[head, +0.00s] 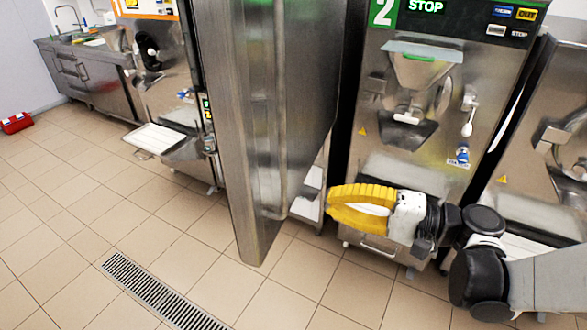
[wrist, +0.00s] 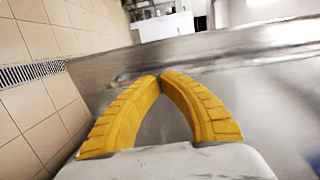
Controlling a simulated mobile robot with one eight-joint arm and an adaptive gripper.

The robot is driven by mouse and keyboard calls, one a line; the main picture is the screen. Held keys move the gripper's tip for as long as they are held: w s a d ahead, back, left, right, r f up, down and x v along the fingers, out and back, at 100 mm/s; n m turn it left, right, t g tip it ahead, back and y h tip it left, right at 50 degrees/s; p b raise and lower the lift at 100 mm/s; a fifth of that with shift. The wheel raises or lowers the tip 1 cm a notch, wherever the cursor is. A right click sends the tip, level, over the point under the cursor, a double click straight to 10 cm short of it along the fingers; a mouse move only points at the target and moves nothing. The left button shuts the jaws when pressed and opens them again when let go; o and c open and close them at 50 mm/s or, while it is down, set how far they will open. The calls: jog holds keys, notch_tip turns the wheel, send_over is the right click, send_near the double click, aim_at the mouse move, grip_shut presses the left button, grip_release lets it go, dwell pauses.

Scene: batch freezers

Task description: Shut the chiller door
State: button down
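The chiller door (head: 262,120) is a tall stainless steel panel in the head view. It stands open, swung out into the room with its narrow edge towards me. In the wrist view a steel surface (wrist: 235,75), apparently the door, spans the picture close beyond the fingers. My gripper (head: 334,207) has yellow ribbed fingers and is right of the door, low down, pointing left. Its fingertips meet in the wrist view (wrist: 160,78), with nothing between them. I cannot tell whether they touch the door. Most of the chiller's inside is hidden behind the door.
A batch freezer marked 2 (head: 432,100) stands right of the door, with another machine (head: 560,150) at the right edge. A third machine (head: 165,90) and a sink counter (head: 95,75) are at left. The tiled floor left of the door is open, with a drain grate (head: 160,292).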

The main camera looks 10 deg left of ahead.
jog(key=b, duration=0.3)
send_near(257, 182)
jog(key=x, duration=0.8)
jog(key=shift+w+a+f, duration=0.1)
jog(key=shift+w, duration=0.05)
